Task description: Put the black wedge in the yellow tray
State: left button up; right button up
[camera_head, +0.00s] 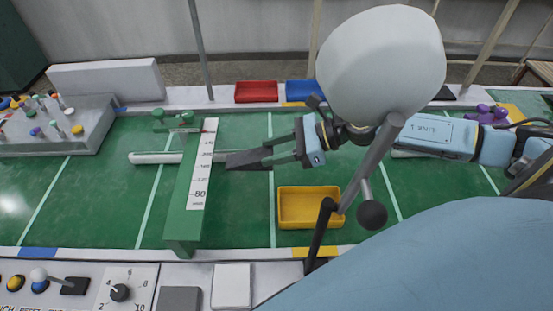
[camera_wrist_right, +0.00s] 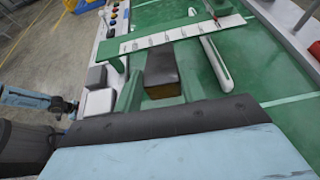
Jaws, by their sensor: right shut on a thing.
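The black wedge (camera_head: 247,159) is between the fingers of my right gripper (camera_head: 268,154), which is shut on it. It points left toward the green stand with the white scale, and I cannot tell whether it touches the stand. The wrist view shows the wedge (camera_wrist_right: 161,63) between the fingers, with a brownish near end. The yellow tray (camera_head: 310,225) lies on the green mat, below and right of the gripper in the head view. It looks empty, and a dark rod covers part of its right side. My left gripper is not in view.
The green stand with the scale (camera_head: 202,170) rises left of the gripper, beside a white tube (camera_head: 150,158). A red tray (camera_head: 256,92) and a blue tray (camera_head: 300,92) are at the back. Control panels line the front edge. Green mat (camera_head: 245,205) is clear left of the yellow tray.

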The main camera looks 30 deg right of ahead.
aim_at(309, 210)
jog(key=z, duration=0.2)
jog(key=k, duration=1.1)
jog(key=z, duration=0.35)
jog(key=i, duration=1)
